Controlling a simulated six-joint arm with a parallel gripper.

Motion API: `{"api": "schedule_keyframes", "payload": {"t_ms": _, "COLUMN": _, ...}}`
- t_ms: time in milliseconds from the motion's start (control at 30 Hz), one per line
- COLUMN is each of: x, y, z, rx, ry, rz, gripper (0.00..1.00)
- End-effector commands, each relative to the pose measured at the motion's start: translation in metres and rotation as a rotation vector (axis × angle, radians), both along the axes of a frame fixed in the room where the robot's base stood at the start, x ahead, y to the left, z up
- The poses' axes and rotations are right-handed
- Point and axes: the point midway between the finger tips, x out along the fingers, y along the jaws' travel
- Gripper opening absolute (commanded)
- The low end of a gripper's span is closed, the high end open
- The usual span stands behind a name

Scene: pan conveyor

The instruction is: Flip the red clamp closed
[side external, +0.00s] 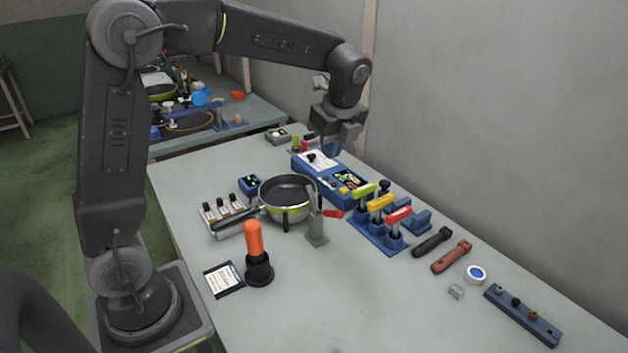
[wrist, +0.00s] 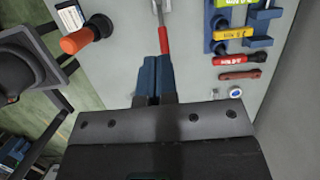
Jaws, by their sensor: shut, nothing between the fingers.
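The red-handled clamp (side external: 333,214) stands on a grey post at the right side of the pan (side external: 288,201). Its grey arm points up beside the pan rim and its red handle sticks out to the right. In the wrist view the red handle (wrist: 163,41) shows just beyond my fingertips, in line with them. In the wrist view the fingers (wrist: 157,60) are side by side, shut and empty. I cannot tell whether they touch the handle; the side view shows them apart.
A blue rack (side external: 376,238) with green, yellow and red-handled tools stands right of the clamp. A blue box (side external: 330,180) lies behind the pan. An orange-handled tool (side external: 255,240) stands in a black holder at the front. The table's front middle is clear.

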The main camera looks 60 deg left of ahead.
Motion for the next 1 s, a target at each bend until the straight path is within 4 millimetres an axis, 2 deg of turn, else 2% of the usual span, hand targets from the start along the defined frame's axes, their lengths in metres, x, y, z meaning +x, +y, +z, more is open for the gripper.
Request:
{"api": "schedule_keyframes", "payload": {"t_ms": 167, "x": -0.001, "y": 0.006, "z": -0.022, "rx": 0.0, "ry": 0.007, "rz": 0.002, "gripper": 0.0}}
{"api": "schedule_keyframes", "payload": {"t_ms": 567, "x": -0.001, "y": 0.028, "z": -0.099, "rx": -0.001, "ry": 0.005, "rz": 0.003, "gripper": 0.0}}
{"api": "schedule_keyframes", "payload": {"t_ms": 633, "x": -0.001, "y": 0.039, "z": -0.103, "rx": -0.001, "ry": 0.003, "rz": 0.006, "gripper": 0.0}}
{"api": "schedule_keyframes", "payload": {"t_ms": 800, "x": -0.001, "y": 0.055, "z": -0.112, "rx": -0.002, "ry": 0.002, "rz": 0.004, "gripper": 0.0}}
{"api": "schedule_keyframes", "payload": {"t_ms": 1000, "x": -0.001, "y": 0.06, "z": -0.114, "rx": -0.002, "ry": 0.0, "rz": 0.001, "gripper": 0.0}}
